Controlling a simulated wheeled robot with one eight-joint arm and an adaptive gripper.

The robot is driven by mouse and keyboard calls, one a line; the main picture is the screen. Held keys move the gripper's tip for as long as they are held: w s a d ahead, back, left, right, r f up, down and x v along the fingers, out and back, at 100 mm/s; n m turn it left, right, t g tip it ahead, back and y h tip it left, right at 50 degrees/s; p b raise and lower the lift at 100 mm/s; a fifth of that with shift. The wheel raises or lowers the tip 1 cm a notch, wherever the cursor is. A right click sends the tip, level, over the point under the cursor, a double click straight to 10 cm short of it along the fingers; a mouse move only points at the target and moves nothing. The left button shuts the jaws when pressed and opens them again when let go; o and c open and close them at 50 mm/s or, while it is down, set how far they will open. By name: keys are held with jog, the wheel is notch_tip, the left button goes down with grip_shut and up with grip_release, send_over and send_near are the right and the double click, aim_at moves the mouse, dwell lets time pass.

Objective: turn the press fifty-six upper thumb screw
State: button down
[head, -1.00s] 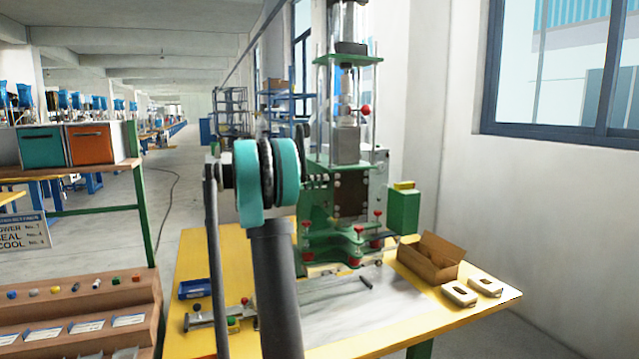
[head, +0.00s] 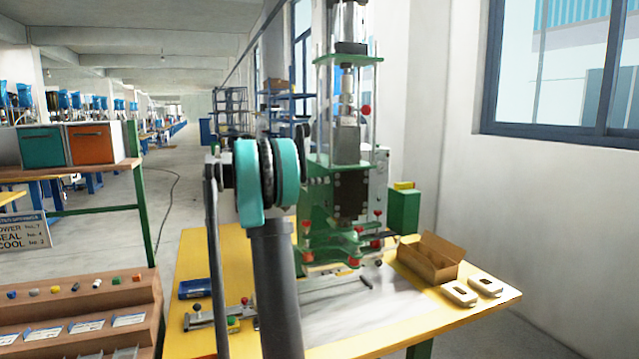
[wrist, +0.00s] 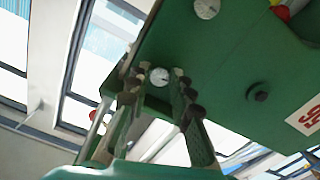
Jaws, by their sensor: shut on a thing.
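The press (head: 347,190) stands on the yellow table in the head view, green with a clear guard above. In the wrist view its green body (wrist: 225,60) fills the upper right. A pale round screw head with a slot (wrist: 158,77) lies between the fingertips of my gripper (wrist: 157,92), which is closed around it. A second similar screw head (wrist: 206,8) is at the top edge, apart from the fingers. I cannot tell from the picture which is upper. In the head view my arm hides the gripper and the screw.
A dark knob (wrist: 257,92) and a white label with red marks (wrist: 305,115) are on the green body. In the head view, a cardboard box (head: 430,258), two pale parts (head: 460,293) and a blue tray (head: 195,289) lie on the table (head: 400,335).

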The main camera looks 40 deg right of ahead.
jog(key=shift+f, duration=0.1)
dwell(0.3)
jog(key=c, duration=1.3)
grip_release()
jog(key=shift+c, duration=0.2)
jog(key=v, duration=1.2)
jog(key=shift+a+f, duration=0.1)
